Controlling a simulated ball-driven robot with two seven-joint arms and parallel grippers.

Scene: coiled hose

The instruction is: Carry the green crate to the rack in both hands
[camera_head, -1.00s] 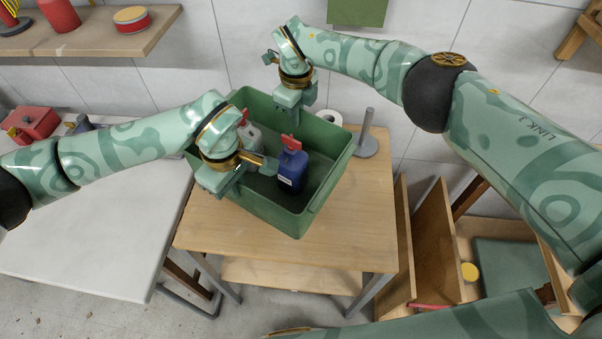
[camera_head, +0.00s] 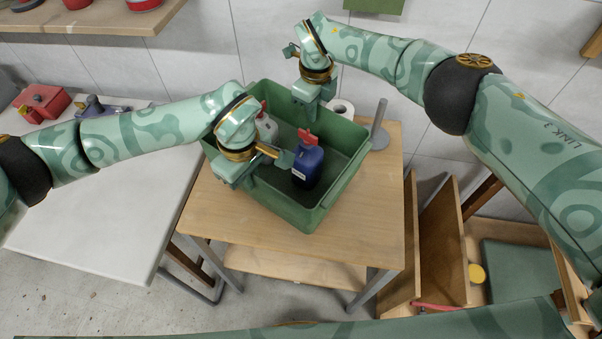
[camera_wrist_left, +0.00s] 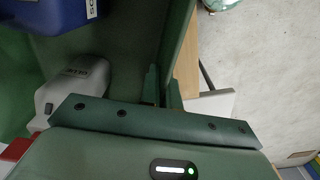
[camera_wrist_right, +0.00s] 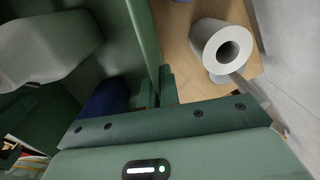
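The green crate (camera_head: 283,206) sits on a small wooden-topped table. It holds a blue bottle (camera_head: 307,168) with a red cap and a pale grey bottle (camera_head: 266,126), partly hidden by my left arm. My left gripper (camera_head: 236,180) is at the crate's left wall; in the left wrist view its fingers (camera_wrist_left: 163,90) are shut with the wall between them. My right gripper (camera_head: 308,113) is at the far wall; in the right wrist view its fingers (camera_wrist_right: 157,90) are closed on either side of that wall. I cannot tell for sure which furniture is the rack.
A white paper roll (camera_wrist_right: 222,48) and a grey upright post (camera_head: 379,125) stand on the table (camera_head: 365,215) behind the crate. A white bench (camera_head: 95,225) is at the left, a wall shelf (camera_head: 95,22) at the upper left. A wooden compartment unit (camera_head: 440,240) is close at the right.

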